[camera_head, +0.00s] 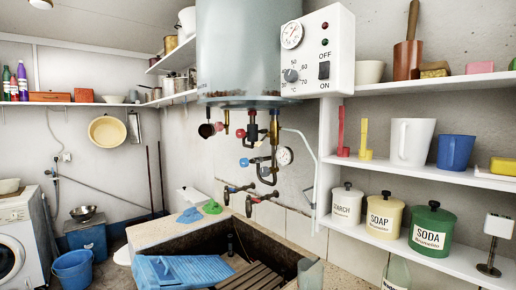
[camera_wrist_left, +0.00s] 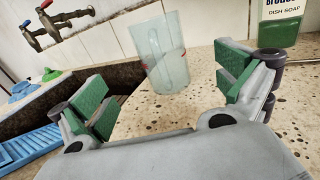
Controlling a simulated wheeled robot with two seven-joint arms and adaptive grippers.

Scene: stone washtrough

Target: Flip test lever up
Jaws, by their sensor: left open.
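The water heater (camera_head: 240,50) hangs on the wall in the head view, with pipes and valves below it. A small red handle (camera_head: 241,133) and blue handles (camera_head: 245,162) sit on this pipework. I cannot tell for certain which part is the test lever. My left gripper (camera_wrist_left: 165,86) shows only in the left wrist view; its green-padded jaws are open with nothing held. It is over the speckled stone ledge, and a clear jug (camera_wrist_left: 159,55) stands beyond the gap between the jaws. The heater is not in the wrist view. My right gripper is not in view.
The control box (camera_head: 322,50) with dial and switch is at the heater's right. Wall taps (camera_head: 265,198) stick out above the trough, which holds a blue washboard (camera_head: 180,270). Shelves with canisters (camera_head: 383,215) fill the right. A dish soap bottle (camera_wrist_left: 284,22) stands behind the right jaw.

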